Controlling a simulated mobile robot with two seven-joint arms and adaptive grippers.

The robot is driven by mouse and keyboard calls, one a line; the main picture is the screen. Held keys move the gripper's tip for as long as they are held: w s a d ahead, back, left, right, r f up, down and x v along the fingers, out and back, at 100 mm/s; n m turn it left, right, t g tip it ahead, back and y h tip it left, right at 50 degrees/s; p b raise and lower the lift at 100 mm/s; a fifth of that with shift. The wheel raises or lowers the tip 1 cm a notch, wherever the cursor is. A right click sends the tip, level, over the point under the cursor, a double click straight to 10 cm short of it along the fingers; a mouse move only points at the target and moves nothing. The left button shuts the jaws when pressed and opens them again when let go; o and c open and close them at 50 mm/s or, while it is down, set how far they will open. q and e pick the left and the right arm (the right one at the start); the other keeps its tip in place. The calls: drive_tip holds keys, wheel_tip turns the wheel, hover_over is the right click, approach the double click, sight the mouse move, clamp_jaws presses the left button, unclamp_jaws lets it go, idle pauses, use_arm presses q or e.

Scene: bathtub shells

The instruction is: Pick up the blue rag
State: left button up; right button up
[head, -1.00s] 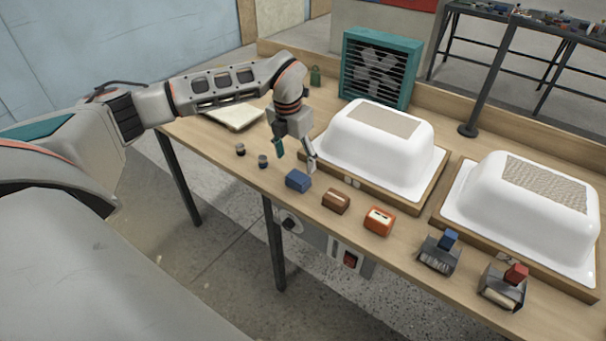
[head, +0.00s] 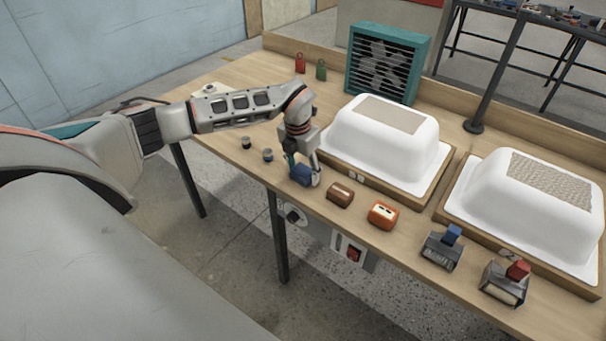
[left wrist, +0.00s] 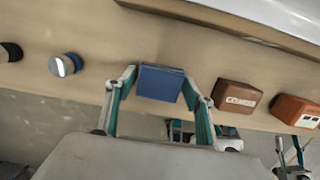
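The blue rag (head: 301,175) is a small folded block near the table's front edge, left of the brown block. My left gripper (head: 304,172) is down at the rag, with its fingers on either side of it. In the left wrist view the rag (left wrist: 160,83) sits between the two fingertips (left wrist: 160,82). The fingers are spread about the rag's width; slight gaps seem to show at its sides, and firm contact cannot be made out.
A brown block (head: 340,194) and an orange block (head: 383,214) lie right of the rag. A white tub shell (head: 385,145) on a wooden base is close behind. A teal fan (head: 386,62) stands at the back.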

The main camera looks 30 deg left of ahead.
sight(303, 170)
use_arm(q)
drive_tip(key=c, duration=0.5)
use_arm(e)
drive_tip(key=shift+r, duration=0.1)
use_arm(q)
wheel_tip(303, 170, up, 20)
drive_tip(key=shift+o, duration=0.5)
